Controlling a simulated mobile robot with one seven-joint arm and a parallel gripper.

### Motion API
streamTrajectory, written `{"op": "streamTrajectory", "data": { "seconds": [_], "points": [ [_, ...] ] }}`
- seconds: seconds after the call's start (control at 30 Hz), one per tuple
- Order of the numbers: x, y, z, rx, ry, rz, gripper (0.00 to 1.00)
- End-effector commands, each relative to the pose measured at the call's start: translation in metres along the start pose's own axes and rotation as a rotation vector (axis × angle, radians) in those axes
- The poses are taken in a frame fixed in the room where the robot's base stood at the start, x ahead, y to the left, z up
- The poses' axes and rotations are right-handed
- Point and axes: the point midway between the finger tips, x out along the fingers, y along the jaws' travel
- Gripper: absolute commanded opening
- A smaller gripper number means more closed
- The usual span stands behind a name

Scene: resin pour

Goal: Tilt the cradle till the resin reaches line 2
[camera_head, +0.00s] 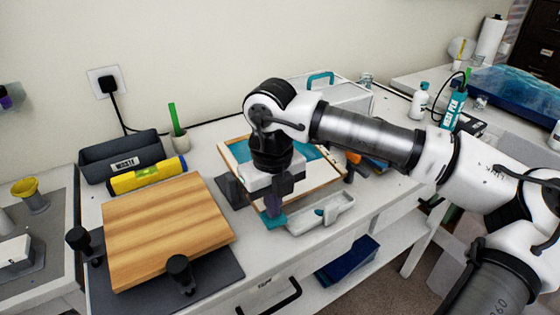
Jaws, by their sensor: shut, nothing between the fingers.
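The cradle, a shallow tray with wooden edges (327,186), stands on the white workbench at the middle, largely behind my arm. Teal resin (306,152) shows inside it; marked lines on it cannot be made out. A dark block (232,192) is at its left side. My gripper (271,212) points down at the cradle's front edge, with its fingers shut and empty. A teal tab (273,222) sits right at the fingertips; I cannot tell whether they touch it.
A pale grey tray (320,213) lies just right of my gripper. A wooden board (165,225) on a dark base with black knobs fills the left front. A yellow level (148,175), a waste bin (122,155) and a green-handled cup (180,138) stand behind it.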

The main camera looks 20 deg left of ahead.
Motion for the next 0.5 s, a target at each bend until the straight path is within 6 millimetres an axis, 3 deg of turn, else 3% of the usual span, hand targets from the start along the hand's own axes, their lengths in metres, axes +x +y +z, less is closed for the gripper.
{"op": "streamTrajectory", "data": {
  "seconds": [0.23, 0.5],
  "points": [
    [-0.006, 0.000, 0.000, 0.000, 0.001, -0.001, 0.00],
    [-0.030, 0.000, 0.000, 0.001, 0.000, 0.000, 0.00]
  ]
}}
